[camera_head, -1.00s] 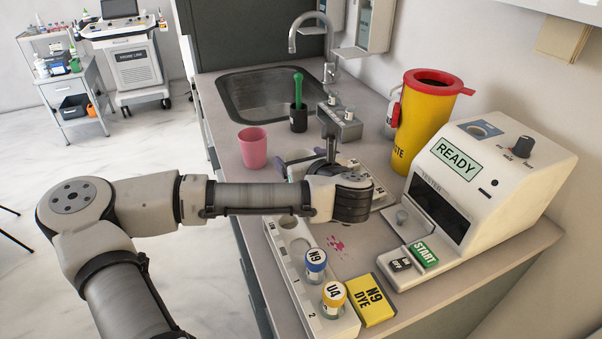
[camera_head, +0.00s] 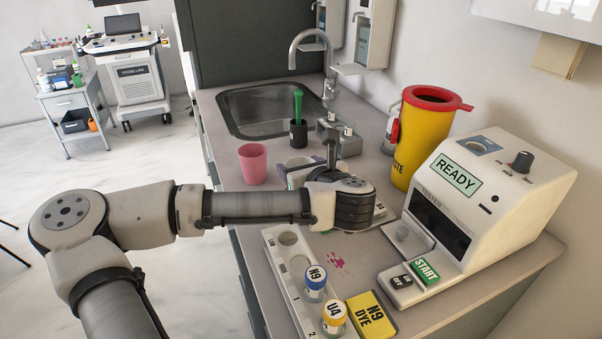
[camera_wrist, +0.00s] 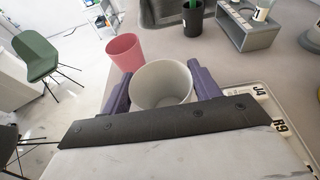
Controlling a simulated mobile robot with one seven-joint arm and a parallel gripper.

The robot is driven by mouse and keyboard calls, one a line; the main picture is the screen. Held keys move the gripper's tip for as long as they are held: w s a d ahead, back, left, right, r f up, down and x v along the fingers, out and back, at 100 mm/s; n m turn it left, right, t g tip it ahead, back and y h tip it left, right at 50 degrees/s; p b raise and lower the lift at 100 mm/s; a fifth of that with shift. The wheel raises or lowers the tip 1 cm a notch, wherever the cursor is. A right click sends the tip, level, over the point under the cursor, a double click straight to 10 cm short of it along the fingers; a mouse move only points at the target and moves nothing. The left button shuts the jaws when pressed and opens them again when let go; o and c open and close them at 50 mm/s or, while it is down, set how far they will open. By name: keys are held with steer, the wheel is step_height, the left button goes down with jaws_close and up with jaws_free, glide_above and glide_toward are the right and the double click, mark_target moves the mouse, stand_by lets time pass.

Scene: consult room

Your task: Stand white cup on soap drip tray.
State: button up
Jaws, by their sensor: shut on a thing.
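The white cup (camera_wrist: 162,84) is upright between the purple fingers of my gripper (camera_wrist: 163,88) in the wrist view, its open rim facing up and its inside empty. My gripper is shut on the cup. In the head view the cup (camera_head: 299,163) is partly hidden by my gripper (camera_head: 303,167), low over the counter just right of the pink cup; I cannot tell whether it touches the surface. The soap drip tray (camera_head: 351,69) is a small shelf under the wall dispenser at the back, beyond the tap, with nothing visible on it.
A pink cup (camera_head: 252,164) stands close left of my gripper. A black pot with a green tool (camera_head: 298,132), a grey holder (camera_head: 345,139), the tap (camera_head: 312,42) and a yellow bin (camera_head: 424,135) stand toward the back. The sink (camera_head: 262,110) is empty. A tester (camera_head: 490,200) fills the right.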

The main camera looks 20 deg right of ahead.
step_height(320, 180, up, 18)
steer(key=b, duration=0.1)
steer(key=shift+f, duration=0.2)
stand_by(0.6)
